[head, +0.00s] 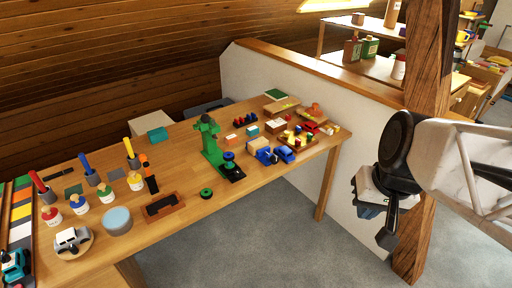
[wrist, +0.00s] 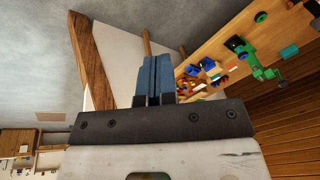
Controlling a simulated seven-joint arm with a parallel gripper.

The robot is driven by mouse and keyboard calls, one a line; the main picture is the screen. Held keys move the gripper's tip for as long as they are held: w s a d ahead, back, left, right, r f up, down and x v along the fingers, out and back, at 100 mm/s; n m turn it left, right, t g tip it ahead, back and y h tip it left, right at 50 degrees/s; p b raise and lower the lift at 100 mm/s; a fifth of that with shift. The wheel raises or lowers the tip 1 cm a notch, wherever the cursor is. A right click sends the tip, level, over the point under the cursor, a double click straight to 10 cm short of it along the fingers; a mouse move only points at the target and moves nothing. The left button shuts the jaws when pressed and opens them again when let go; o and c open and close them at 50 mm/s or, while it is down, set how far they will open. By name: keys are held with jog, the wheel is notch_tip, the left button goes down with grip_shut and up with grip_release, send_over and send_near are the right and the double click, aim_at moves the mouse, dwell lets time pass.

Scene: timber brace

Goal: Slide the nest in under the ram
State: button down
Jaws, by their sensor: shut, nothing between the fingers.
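A green press (head: 208,137) stands on the wooden table, upright near the middle. Its ram is too small to make out clearly. My gripper (head: 386,239) hangs off the table's right end, far from the press. In the wrist view its blue-grey fingers (wrist: 154,78) are together and empty.
Toy vehicles (head: 284,154) and blocks crowd the table's right end. A timber post (head: 427,70) and low white wall (head: 300,98) stand near my arm.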

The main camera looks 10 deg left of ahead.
aim_at(239, 177)
jog(key=w+a+f+m+y, duration=0.1)
jog(key=w+a+f+y, duration=0.1)
jog(key=w+a+f, duration=0.55)
jog(key=w+a+f+m+t+y, duration=0.1)
jog(key=w+a+f+y, duration=0.3)
jog(key=w, duration=0.6)
jog(key=w+a+f+m+y, duration=0.1)
jog(key=w+a+f, duration=0.2)
jog(key=w+a, duration=0.5)
jog(key=w+a+f+m+t, duration=0.1)
jog(key=w+a+f+m, duration=0.1)
jog(key=w+f, duration=0.5)
notch_tip(239, 177, down, 4)
jog(key=shift+w+a+r+m+t, duration=0.15)
jog(key=shift+w+a+m+t, duration=0.2)
jog(key=shift+m, duration=0.15)
jog(key=shift+a, duration=0.1)
jog(key=x, duration=1)
jog(key=shift+f, duration=0.2)
jog(key=shift+w+a, duration=0.45)
jog(key=shift+a, duration=0.3)
jog(key=shift+w+a, duration=0.45)
jog(key=shift+a, duration=0.3)
